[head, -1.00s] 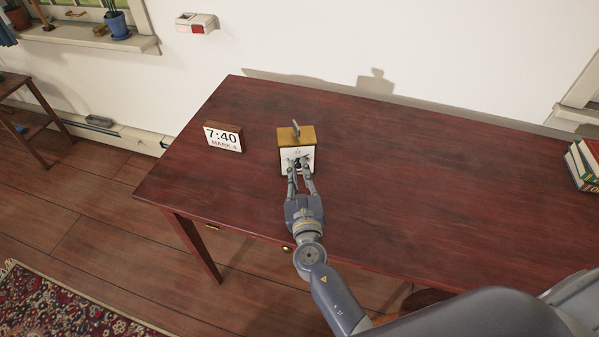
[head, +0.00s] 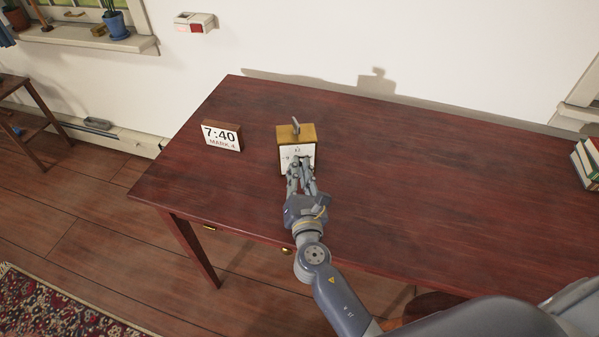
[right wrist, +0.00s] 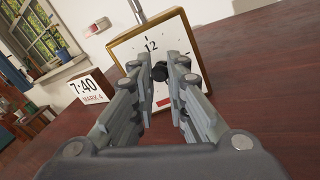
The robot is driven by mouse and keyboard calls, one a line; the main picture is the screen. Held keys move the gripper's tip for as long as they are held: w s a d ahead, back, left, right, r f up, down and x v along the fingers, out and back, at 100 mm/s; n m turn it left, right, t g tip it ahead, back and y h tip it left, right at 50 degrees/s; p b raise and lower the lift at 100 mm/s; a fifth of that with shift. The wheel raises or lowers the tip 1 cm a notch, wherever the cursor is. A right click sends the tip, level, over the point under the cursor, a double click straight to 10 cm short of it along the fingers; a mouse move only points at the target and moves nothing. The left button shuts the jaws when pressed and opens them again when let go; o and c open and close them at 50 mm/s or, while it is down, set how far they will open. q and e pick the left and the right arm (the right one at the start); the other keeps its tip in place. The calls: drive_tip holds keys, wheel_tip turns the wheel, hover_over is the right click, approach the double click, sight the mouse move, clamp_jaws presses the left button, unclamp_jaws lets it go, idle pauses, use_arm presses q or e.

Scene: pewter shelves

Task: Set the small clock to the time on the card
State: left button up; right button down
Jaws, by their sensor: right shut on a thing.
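The small clock (head: 296,134) stands on the dark red desk, with a wooden case, a white face and a grey piece on top. In the right wrist view the clock (right wrist: 124,54) shows its "12" and a red mark low on the face. My right gripper (head: 301,165) is in front of the face, its fingers shut on the dark knob (right wrist: 160,72) at the face's middle. The fingers hide much of the dial, and I cannot read the hands. The card (head: 221,137) reads "7:40 MARK 4" and stands left of the clock. My left gripper is not in view.
The desk (head: 420,180) is clear to the right of the clock up to some books (head: 587,163) at its right end. A wall box with a red part (head: 196,22) hangs behind. A windowsill with potted plants (head: 117,25) is at upper left.

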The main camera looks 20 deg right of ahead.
drive_tip(key=shift+f, duration=0.2)
drive_tip(key=c, duration=1.5)
unclamp_jaws()
drive_tip(key=shift+c, duration=0.2)
drive_tip(key=shift+r, duration=0.1)
drive_tip(key=s, duration=0.4)
drive_tip(key=s+a, duration=0.1)
drive_tip(key=s, duration=0.3)
drive_tip(key=s+a, duration=0.1)
drive_tip(key=s, duration=0.3)
drive_tip(key=shift+a, duration=0.2)
drive_tip(key=shift+w, duration=0.1)
